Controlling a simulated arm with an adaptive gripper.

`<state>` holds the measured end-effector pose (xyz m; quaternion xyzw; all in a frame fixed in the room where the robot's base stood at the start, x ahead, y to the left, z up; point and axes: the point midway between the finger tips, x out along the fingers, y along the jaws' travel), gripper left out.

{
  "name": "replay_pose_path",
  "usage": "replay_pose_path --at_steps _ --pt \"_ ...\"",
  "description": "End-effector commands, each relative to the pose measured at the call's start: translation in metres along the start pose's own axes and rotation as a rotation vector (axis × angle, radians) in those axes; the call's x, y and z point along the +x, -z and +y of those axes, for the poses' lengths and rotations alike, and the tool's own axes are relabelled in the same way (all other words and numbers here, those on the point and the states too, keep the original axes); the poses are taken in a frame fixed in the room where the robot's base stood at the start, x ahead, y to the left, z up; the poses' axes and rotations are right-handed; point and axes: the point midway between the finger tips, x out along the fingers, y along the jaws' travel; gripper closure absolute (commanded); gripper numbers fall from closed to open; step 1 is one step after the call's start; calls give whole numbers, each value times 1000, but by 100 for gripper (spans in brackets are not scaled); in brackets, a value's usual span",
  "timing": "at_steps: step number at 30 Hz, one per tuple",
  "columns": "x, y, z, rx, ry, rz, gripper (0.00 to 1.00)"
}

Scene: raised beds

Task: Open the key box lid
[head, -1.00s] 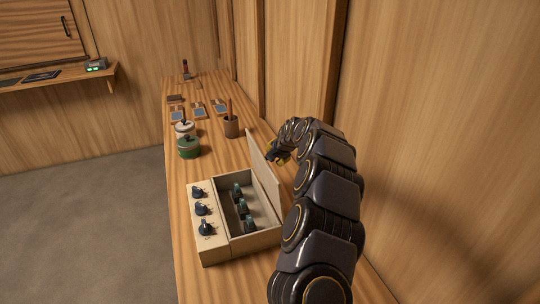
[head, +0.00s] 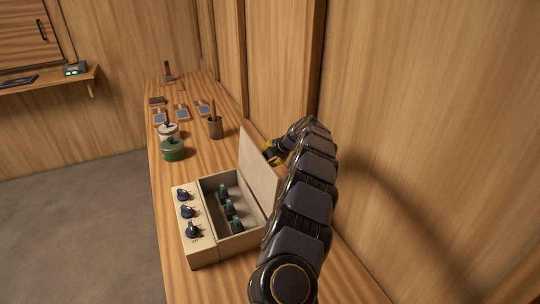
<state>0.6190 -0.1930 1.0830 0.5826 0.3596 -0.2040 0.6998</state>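The key box (head: 201,254) is a pale wooden box on the bench, with several dark knobs on its left strip and several dark green pieces inside its open compartment. Its lid (head: 259,168) stands raised on the right side of the box, close to upright.
The wooden bench (head: 199,153) runs along the right wall. Beyond the box stand a green pot (head: 173,151), a white pot (head: 168,132), a brown cup (head: 215,128) and several small cards. A wall shelf (head: 50,80) is at the left. My arm fills the space between box and wall.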

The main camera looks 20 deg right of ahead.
Motion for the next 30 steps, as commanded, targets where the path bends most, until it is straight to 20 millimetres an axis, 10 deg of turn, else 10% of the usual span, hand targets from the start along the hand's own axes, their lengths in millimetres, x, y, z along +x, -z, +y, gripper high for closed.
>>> replay_pose_path --at_steps 6,7,8,30 --pt "8 9 -14 -4 36 28 100" --pt "8 9 -14 -4 36 28 54" --pt "7 9 -13 -5 36 27 41" --pt "-32 2 -1 -3 6 9 40"
